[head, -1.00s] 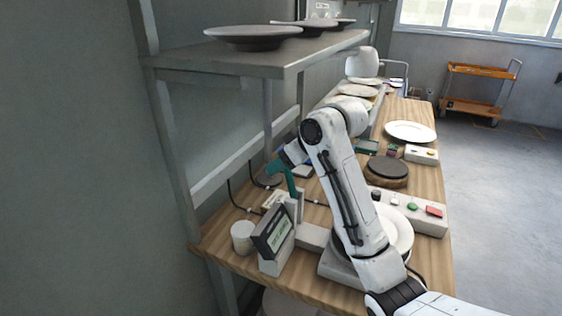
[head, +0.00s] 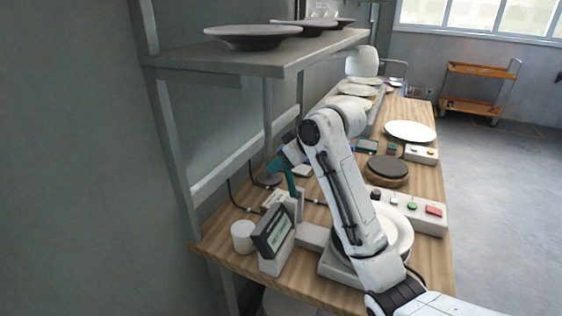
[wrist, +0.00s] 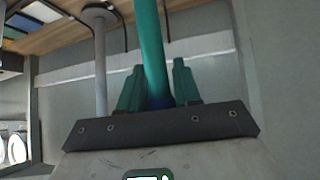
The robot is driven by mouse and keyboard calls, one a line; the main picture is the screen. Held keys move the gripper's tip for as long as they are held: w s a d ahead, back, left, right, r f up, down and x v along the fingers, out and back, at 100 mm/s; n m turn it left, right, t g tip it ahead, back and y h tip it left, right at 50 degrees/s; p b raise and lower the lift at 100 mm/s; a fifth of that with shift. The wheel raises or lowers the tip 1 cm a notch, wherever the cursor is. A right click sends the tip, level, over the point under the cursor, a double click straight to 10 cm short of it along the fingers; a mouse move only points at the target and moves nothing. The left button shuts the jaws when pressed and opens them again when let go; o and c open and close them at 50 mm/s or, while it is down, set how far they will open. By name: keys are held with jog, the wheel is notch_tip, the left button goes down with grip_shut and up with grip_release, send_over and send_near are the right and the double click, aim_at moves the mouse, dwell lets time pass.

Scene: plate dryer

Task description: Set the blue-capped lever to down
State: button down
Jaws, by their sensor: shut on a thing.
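The lever is a teal shaft (wrist: 150,35) that runs between the two fingers of my gripper (wrist: 158,68) in the wrist view. Its dark blue cap (wrist: 160,102) sits deep between the fingers, close to the palm. My gripper is shut on the lever, with a teal finger on each side. In the head view my gripper (head: 279,165) is at the left end of my arm, above the table. The teal lever (head: 292,183) slopes down from it behind the display box. The lever's base is largely hidden in the head view.
A display box (head: 272,238) and a white cylinder (head: 243,237) stand at the table's near left. A shelf (head: 230,58) with dark plates overhangs behind. A button panel (head: 425,216) lies right of my arm. A grey rod (wrist: 100,65) stands beside the lever.

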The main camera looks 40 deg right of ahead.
jog(key=shift+s, duration=0.1)
jog(key=shift+s+d+t+y+b, duration=0.3)
jog(key=shift+s+t+b, duration=0.2)
jog(key=shift+s+t, duration=0.4)
jog(key=s+d+f+m+t+y+b, duration=0.1)
jog(key=s+d+t+b, duration=0.2)
jog(key=s+t+b, duration=0.4)
jog(key=shift+s+f+y+b, duration=0.15)
jog(key=shift+s+y+b, duration=0.15)
jog(key=shift+b, duration=1.2)
jog(key=c, duration=0.9)
grip_release()
jog(key=shift+s, duration=0.1)
